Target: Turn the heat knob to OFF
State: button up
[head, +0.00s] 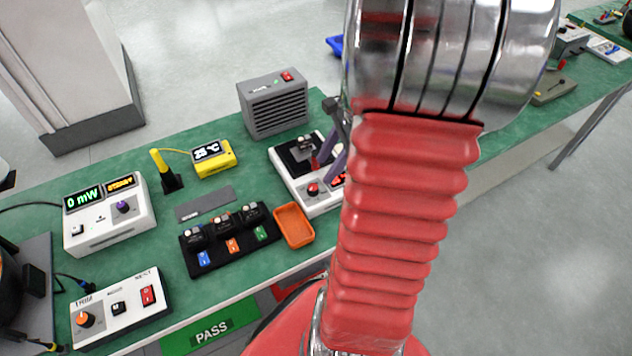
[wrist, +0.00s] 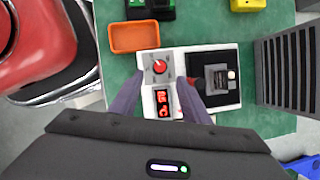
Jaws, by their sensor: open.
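The heat knob is a red round knob (wrist: 160,67) with a white pointer mark, on a grey panel of a white heater unit (wrist: 235,107). In the head view the knob (head: 313,189) sits at the unit's front left. A red-digit display (wrist: 162,103) is beside it, and a black plate with a small fixture (wrist: 217,78) is on the other half. My gripper (wrist: 159,82) is open above the unit, its two fingers on either side of the knob and display, apart from the knob. In the head view my arm partly hides the unit. I cannot read the knob's labels.
An orange tray (head: 294,225) and a black rack (head: 218,244) of several modules are left of the unit. A grey vented box (head: 273,102) stands behind it. A yellow meter (head: 214,158), a power meter (head: 108,216) and a trim box (head: 118,308) are farther left.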

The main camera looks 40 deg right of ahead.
aim_at(313, 186)
jog(key=x, duration=0.8)
jog(key=c, duration=1)
jog(key=shift+r+n, duration=0.1)
jog(key=shift+n, duration=0.3)
jog(key=o, duration=1)
